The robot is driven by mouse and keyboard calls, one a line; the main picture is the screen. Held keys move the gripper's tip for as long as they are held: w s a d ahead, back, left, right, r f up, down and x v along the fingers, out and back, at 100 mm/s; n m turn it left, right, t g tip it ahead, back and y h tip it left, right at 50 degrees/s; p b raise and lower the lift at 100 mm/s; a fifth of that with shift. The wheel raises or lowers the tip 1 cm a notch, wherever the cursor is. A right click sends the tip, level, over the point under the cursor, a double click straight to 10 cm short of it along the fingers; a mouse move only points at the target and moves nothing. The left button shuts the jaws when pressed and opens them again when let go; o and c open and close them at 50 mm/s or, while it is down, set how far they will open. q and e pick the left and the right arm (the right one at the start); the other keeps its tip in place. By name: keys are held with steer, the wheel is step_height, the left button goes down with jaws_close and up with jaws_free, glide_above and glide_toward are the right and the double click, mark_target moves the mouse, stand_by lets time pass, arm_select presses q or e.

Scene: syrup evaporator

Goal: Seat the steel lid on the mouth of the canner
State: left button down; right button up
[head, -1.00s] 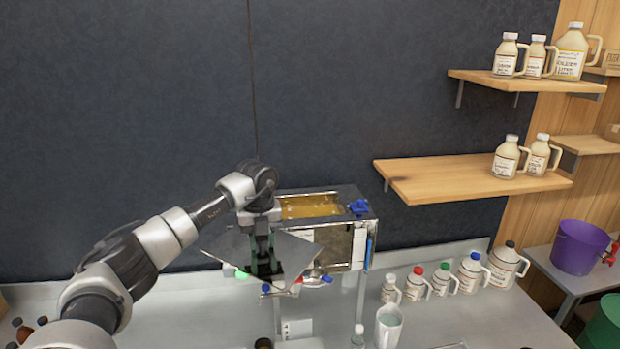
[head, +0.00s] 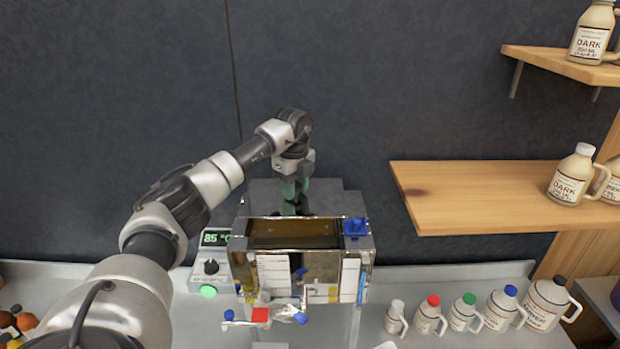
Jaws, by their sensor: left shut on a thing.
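The canner (head: 325,264) is a shiny steel box on the bench, with taps on its front. Its rectangular mouth (head: 285,233) is uncovered, with dark amber liquid inside. My left gripper (head: 296,196) is shut on the steel lid (head: 264,198), a flat grey plate. The lid shows just beyond the back rim of the mouth, apart from it as far as I can see. Its lower edge meets the rim in the picture, so its height is hard to tell. My right gripper is out of view.
A blue fitting (head: 355,228) sits at the mouth's right end. A control box (head: 211,262) reading 85 stands at the left. Several capped jugs (head: 465,312) stand on the bench at right. A wooden shelf (head: 470,195) juts out at right. The dark wall is behind.

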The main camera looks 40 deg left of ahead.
mark_target(290, 203)
arm_select(q)
steer(key=s, duration=0.3)
steer(key=shift+d, duration=0.1)
steer(key=shift+w+f, duration=0.3)
steer(key=shift+f, duration=0.2)
steer(key=shift+w+f, duration=0.25)
steer(key=shift+f, duration=0.2)
steer(key=shift+w+f, duration=0.2)
steer(key=shift+f, duration=0.7)
steer(key=shift+s, duration=0.1)
steer(key=shift+f, duration=0.15)
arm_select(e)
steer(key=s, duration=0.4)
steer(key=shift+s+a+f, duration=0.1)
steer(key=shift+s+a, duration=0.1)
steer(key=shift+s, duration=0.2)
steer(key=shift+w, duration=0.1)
arm_select(q)
steer(key=shift+s, duration=0.1)
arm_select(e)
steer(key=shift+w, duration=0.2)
